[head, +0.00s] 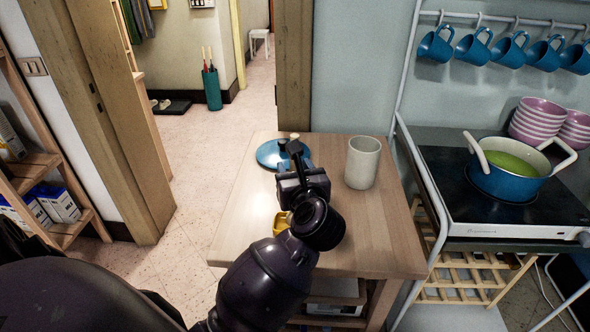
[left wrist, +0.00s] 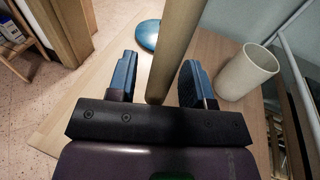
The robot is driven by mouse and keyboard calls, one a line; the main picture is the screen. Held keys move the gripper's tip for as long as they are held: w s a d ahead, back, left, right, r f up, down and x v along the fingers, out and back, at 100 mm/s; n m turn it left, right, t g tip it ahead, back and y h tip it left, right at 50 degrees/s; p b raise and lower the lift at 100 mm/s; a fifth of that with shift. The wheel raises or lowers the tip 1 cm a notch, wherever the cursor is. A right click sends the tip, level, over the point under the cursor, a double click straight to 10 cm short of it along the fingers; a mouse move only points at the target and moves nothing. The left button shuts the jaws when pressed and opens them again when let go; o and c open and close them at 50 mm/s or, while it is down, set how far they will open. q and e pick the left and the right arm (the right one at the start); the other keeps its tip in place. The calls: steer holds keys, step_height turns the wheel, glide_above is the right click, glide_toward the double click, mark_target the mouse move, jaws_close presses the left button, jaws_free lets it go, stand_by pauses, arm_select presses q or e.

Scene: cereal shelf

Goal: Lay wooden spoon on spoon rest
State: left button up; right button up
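A pale wooden rod, which looks like the wooden spoon's handle (left wrist: 178,45), runs from the top edge down between the fingers of my left gripper (left wrist: 158,80) in the left wrist view. The fingers are apart, with narrow gaps beside the rod. In the head view the left gripper (head: 295,158) is over the small wooden table, and a small pale tip (head: 294,136) shows by its fingers. A yellow object (head: 282,222) on the table is mostly hidden by my arm; I cannot tell whether it is the spoon rest. My right gripper is not in view.
The table (head: 385,235) also holds a blue lid (head: 268,155) behind the gripper and a pale cup (head: 362,160) to its right. A stove with a blue pot (head: 505,184) stands right, under hanging blue mugs (head: 437,45). The table's front right is clear.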

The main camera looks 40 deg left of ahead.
arm_select(q)
steer(key=shift+r, duration=0.25)
steer(key=f+v, duration=0.1)
steer(key=v, duration=1.1)
steer(key=shift+r+b, duration=0.3)
steer(key=shift+r, duration=0.15)
steer(key=shift+r, duration=0.1)
